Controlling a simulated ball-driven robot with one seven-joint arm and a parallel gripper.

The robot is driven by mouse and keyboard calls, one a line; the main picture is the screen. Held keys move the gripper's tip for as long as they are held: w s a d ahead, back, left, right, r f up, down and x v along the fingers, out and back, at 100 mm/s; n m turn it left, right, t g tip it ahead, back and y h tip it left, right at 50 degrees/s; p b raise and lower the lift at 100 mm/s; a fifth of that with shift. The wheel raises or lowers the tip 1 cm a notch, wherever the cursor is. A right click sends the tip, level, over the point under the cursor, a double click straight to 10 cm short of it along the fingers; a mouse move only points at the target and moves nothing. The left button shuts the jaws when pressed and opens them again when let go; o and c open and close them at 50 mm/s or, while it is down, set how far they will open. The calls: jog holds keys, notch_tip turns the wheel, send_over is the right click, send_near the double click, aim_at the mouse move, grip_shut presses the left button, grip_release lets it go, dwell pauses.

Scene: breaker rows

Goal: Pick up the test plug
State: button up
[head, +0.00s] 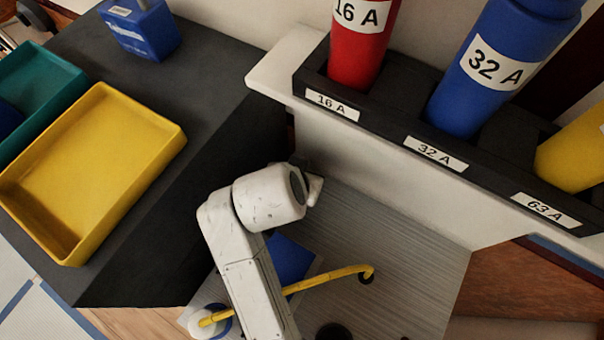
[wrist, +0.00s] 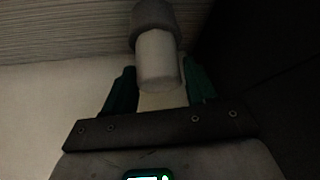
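In the wrist view, my gripper (wrist: 158,75) has two dark green fingers, one at each side of a pale cylinder (wrist: 157,58) with a dark grey, wider far end (wrist: 155,17). The fingers look very near the cylinder's sides, but the dim light hides whether they press on it. I cannot tell whether this cylinder is the test plug. In the head view, my white arm reaches down by the gap between the dark bench and the pale panel; the fingers are hidden there, and no thing is clearly the test plug.
A red 16 A plug (head: 358,48), blue 32 A plug (head: 478,80) and yellow 63 A plug (head: 575,158) stand in a black rack (head: 395,125). A yellow tray (head: 172,142) and blue box (head: 148,36) are on the dark bench (head: 215,85).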

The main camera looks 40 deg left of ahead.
jog(key=c, duration=0.8)
jog(key=shift+r, duration=0.1)
jog(key=shift+r, duration=0.55)
jog(key=s+d+r, duration=0.1)
jog(key=s+r, duration=0.2)
jog(key=s, duration=0.1)
jog(key=s+d+r+p, duration=0.1)
jog(key=s+r, duration=0.3)
jog(key=s+d+r, duration=0.1)
jog(key=s+r, duration=0.3)
jog(key=shift+r+p, duration=0.25)
jog(key=shift+p, duration=0.15)
jog(key=shift+s+d+r+p, duration=0.1)
jog(key=shift+s+r+p, duration=0.2)
jog(key=shift+s+p, duration=0.4)
jog(key=shift+c, duration=0.2)
jog(key=shift+s+r+p, duration=0.1)
jog(key=shift+r+p, duration=1.45)
jog(key=shift+r, duration=0.55)
